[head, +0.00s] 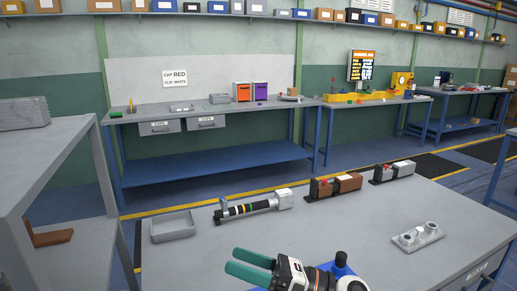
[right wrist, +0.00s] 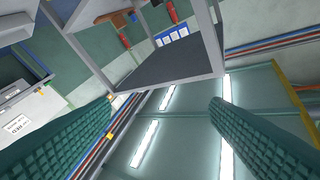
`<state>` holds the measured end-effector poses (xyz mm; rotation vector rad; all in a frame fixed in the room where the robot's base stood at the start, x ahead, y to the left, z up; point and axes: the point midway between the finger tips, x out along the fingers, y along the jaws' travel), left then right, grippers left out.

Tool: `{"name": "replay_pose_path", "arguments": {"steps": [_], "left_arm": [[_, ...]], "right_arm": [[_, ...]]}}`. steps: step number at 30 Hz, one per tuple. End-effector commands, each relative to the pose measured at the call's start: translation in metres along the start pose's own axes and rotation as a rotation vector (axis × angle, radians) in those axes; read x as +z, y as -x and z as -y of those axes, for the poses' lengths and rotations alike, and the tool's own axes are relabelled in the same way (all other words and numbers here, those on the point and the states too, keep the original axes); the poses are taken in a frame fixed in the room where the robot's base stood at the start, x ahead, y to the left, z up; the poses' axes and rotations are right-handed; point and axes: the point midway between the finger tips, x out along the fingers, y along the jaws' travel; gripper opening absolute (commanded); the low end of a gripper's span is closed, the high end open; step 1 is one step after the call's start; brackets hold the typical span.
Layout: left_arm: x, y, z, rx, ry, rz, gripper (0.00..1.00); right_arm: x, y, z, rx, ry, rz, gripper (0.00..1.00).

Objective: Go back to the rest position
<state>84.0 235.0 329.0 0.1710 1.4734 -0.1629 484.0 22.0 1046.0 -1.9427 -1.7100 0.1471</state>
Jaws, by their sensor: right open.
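My right gripper (head: 233,260) is at the bottom of the head view, over the near edge of the grey table (head: 330,235). Its two green fingers point left and are apart, with nothing between them. In the right wrist view the fingers (right wrist: 160,135) stand wide apart at either side. Between and beyond them are ceiling lights and a shelf unit. My left gripper does not show.
A grey shelf unit (head: 45,170) stands at left. A workbench (head: 215,112) runs along the wall.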

Motion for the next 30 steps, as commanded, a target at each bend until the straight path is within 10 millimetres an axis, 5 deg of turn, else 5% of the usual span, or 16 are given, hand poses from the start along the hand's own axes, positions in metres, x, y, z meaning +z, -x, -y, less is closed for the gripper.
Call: {"name": "replay_pose_path", "arguments": {"steps": [5,9,14,18,24,28,29,30], "left_arm": [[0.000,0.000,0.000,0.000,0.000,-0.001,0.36],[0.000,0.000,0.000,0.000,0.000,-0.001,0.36],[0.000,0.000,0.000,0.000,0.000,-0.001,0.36],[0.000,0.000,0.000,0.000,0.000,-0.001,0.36],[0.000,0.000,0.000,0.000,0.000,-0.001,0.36],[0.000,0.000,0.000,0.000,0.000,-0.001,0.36],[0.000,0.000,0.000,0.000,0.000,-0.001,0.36],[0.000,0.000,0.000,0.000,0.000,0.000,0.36]], "right_arm": [[-0.033,0.045,-0.024,0.183,-0.500,-0.526,0.71],[-0.020,0.112,-0.058,0.362,-0.906,-0.908,0.71],[0.046,0.201,-0.080,0.611,-1.357,-1.320,0.71],[0.123,0.261,-0.066,0.845,-1.676,-1.620,0.71],[0.199,0.305,-0.024,1.108,-1.929,-1.880,0.71],[0.233,0.321,0.006,1.254,-2.028,-1.997,0.71],[0.239,0.324,0.012,-1.277,2.037,2.008,0.71],[0.248,0.327,0.022,-1.279,1.992,1.970,0.71]]}}
